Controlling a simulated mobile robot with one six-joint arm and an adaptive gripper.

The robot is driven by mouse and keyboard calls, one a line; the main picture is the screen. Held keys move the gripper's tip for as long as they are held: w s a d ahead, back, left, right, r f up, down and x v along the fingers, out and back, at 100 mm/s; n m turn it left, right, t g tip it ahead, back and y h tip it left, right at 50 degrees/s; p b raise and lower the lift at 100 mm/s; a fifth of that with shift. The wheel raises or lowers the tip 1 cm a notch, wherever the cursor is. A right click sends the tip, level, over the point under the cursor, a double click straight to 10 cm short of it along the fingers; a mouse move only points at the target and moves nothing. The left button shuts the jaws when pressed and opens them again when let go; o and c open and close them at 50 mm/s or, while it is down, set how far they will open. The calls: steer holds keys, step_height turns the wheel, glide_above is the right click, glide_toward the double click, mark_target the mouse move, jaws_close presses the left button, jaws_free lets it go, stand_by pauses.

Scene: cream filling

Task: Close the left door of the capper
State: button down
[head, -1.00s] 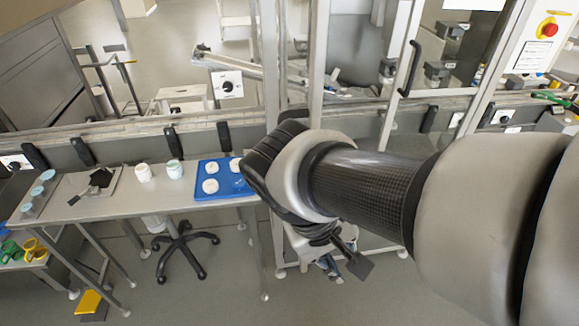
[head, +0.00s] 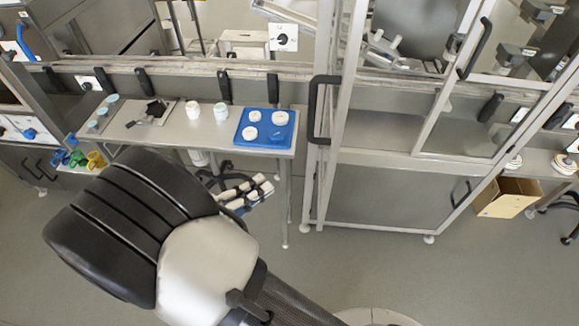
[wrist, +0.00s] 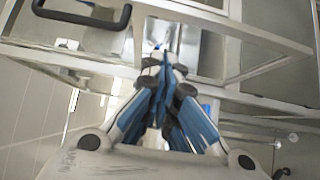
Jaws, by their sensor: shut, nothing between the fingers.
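The capper (head: 375,195) is a metal-framed cabinet with clear panels, right of centre in the head view. Its left door (head: 332,160) shows as a narrow frame, nearly edge-on, and stands open towards me. A black bar handle (head: 314,110) sits on it. A black handle also shows at the upper left of the wrist view (wrist: 85,20). My gripper (head: 262,187) is left of the door, apart from it, below the table's front edge. In the wrist view my gripper (wrist: 163,62) has its blue-padded fingers together and empty, with metal framing beyond. Part of the gripper is hidden behind my wrist.
A metal table (head: 180,130) left of the capper carries a blue tray (head: 243,137) with white lids and jars (head: 193,109). A cardboard box (head: 508,197) is right of the capper. The floor in front is clear.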

steer(key=s+d+b+x, duration=0.2)
steer(key=x, duration=1)
steer(key=shift+d+f, duration=0.1)
steer(key=shift+d, duration=0.1)
